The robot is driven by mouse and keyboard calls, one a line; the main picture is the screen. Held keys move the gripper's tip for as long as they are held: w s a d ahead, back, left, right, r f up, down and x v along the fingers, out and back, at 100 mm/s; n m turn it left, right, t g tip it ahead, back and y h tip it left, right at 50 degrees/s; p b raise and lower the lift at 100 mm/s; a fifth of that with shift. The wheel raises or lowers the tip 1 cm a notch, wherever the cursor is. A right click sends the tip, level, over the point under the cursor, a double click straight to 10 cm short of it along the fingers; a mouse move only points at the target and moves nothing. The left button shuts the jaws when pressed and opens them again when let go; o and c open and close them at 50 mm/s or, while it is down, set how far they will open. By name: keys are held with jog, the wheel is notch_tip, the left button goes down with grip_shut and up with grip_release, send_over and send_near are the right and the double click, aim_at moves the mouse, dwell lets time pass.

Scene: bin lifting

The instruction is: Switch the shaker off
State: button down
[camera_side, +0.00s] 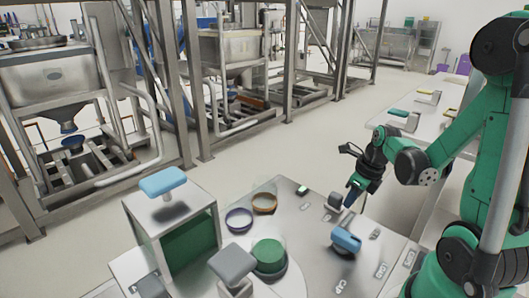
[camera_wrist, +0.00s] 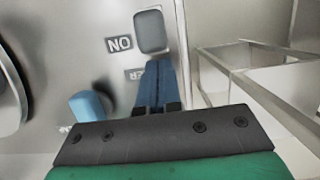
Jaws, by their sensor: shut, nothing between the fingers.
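My gripper (camera_side: 349,201) points down over the steel panel, its blue fingers together and empty. In the wrist view the closed fingertips (camera_wrist: 157,64) are just short of a grey rounded switch piece (camera_wrist: 150,31). Beside that piece is a label (camera_wrist: 119,44) that reads ON, seen upside down. A second label (camera_wrist: 134,74) is partly hidden by the fingers, so I cannot read it fully. In the side view a grey block (camera_side: 335,200) is left of the fingertips; I cannot tell whether they touch.
A blue handle (camera_side: 346,240) stands on the panel near my gripper, and also shows in the wrist view (camera_wrist: 88,106). A green-topped round part (camera_side: 268,255), two rings (camera_side: 264,203) and a blue-handled box (camera_side: 164,182) are to the left. A frame (camera_wrist: 255,75) is right in the wrist view.

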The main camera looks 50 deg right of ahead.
jog(key=w, duration=0.5)
dwell(0.3)
jog(key=s, duration=0.4)
jog(key=shift+s+r, duration=0.15)
jog(key=shift+r, duration=0.2)
jog(key=v, duration=0.9)
jog(key=shift+r, duration=0.15)
